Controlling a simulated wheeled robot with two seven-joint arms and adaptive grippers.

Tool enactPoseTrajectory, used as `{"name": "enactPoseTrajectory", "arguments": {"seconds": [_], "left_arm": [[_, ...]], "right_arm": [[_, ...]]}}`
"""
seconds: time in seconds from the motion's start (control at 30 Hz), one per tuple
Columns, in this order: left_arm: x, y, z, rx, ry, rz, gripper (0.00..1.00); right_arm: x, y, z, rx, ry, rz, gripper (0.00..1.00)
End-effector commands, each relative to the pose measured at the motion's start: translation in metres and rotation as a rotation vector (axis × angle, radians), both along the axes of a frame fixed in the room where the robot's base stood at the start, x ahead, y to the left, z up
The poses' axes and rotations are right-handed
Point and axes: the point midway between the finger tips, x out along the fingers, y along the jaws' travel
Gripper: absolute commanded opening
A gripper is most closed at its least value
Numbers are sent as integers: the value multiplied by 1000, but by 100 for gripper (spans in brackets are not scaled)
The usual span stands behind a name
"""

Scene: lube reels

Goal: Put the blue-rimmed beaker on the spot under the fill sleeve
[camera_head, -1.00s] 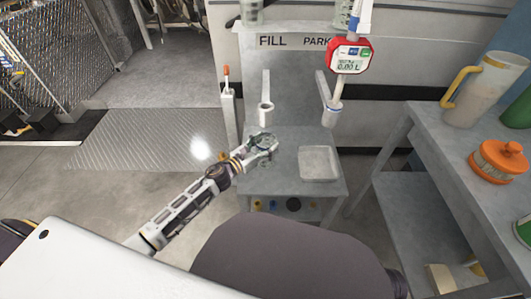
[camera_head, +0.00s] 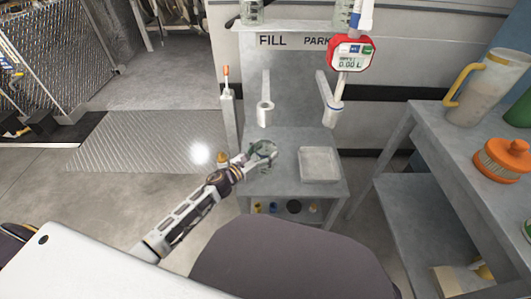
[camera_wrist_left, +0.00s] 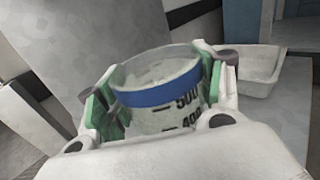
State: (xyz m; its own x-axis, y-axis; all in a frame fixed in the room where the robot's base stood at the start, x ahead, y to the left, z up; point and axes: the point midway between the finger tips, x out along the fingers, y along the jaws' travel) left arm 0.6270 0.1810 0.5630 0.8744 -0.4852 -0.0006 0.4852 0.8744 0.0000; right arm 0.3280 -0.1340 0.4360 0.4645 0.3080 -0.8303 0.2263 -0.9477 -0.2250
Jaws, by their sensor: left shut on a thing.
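The blue-rimmed beaker (camera_wrist_left: 158,94) is clear, with black graduation marks and a blue band. My left gripper (camera_head: 262,150) is shut on it, with green-lined fingers on both sides of the beaker in the left wrist view (camera_wrist_left: 155,90). In the head view the gripper is over the left part of the bench top, just below the fill sleeve (camera_head: 265,112) in the picture. The sleeve hangs under the FILL label. I cannot tell whether the beaker's base touches the bench, as it is hidden. My right gripper is not in view.
A shallow square tray (camera_head: 319,178) sits right of the gripper; it also shows in the wrist view (camera_wrist_left: 262,82). A nozzle hangs in the park sleeve (camera_head: 332,115) below a red-framed meter (camera_head: 351,54).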

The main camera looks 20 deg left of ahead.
Motion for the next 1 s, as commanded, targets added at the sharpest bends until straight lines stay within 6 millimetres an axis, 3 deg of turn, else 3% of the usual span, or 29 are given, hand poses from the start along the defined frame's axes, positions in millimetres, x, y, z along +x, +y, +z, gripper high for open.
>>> {"name": "enactPoseTrajectory", "arguments": {"seconds": [0.53,0.57,0.7,1.0], "left_arm": [[0,0,-2,0,-1,0,29],[0,0,-2,0,0,0,69],[0,0,-2,0,0,0,87],[0,0,-2,0,0,0,88]], "right_arm": [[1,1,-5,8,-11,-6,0],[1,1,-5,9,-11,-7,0],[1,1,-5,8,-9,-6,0],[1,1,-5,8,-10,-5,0]]}}
